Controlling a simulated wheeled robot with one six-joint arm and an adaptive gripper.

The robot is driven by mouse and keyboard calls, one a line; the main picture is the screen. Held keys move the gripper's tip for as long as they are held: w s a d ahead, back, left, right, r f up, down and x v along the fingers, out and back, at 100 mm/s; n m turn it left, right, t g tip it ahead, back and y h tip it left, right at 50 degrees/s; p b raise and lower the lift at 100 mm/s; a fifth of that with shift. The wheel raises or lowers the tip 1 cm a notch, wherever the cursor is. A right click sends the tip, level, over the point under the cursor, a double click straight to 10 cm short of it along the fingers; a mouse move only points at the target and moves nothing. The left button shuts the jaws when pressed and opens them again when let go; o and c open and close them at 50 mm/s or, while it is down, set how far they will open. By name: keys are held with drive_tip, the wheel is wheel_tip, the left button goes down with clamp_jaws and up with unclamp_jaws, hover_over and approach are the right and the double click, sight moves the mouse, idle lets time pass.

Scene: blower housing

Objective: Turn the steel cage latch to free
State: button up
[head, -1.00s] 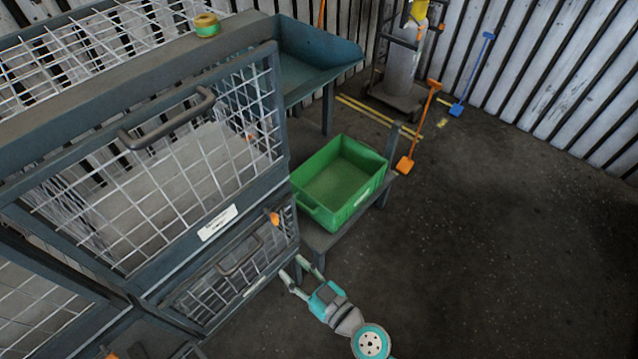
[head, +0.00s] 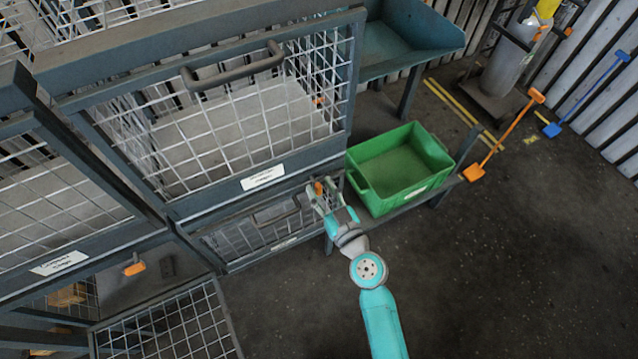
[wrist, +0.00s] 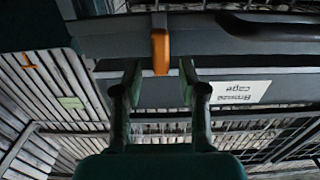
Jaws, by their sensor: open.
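An orange latch (head: 319,188) sits at the lower right corner of the upper mesh cage (head: 345,95). In the wrist view the orange latch (wrist: 160,50) hangs upright in the picture, between the fingertips. My gripper (head: 324,194) is open, one finger on either side of it; contact is not clear. The white label (wrist: 236,92) beside this latch is upside down in the wrist view and appears to read "Bronze cage". Another orange latch (head: 134,268) is at the lower left, below a cage label (head: 60,263) too small to read surely.
A green crate (head: 405,192) stands on a low bench right of my gripper. A mesh door (head: 165,325) lies at the lower left. A grey handle (head: 232,70) crosses the upper cage.

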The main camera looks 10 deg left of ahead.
drive_tip(key=shift+x, duration=0.9)
clamp_jaws()
drive_tip(key=shift+m, duration=0.3)
drive_tip(key=m, duration=0.3)
drive_tip(key=shift+w+d+m, duration=0.1)
drive_tip(key=shift+d+m, duration=0.1)
drive_tip(key=shift+m, duration=0.2)
drive_tip(key=m, duration=0.4)
drive_tip(key=shift+w+d+f+m, duration=0.1)
drive_tip(key=shift+d+f+m, duration=0.1)
drive_tip(key=shift+m, duration=0.1)
drive_tip(key=m, duration=0.4)
drive_tip(key=shift+w+d+f, duration=0.1)
drive_tip(key=shift+f, duration=0.1)
drive_tip(key=shift+f+m, duration=0.15)
drive_tip(key=shift+m, duration=1.05)
drive_tip(key=shift+f+m, duration=0.1)
drive_tip(key=shift+m, duration=1.1)
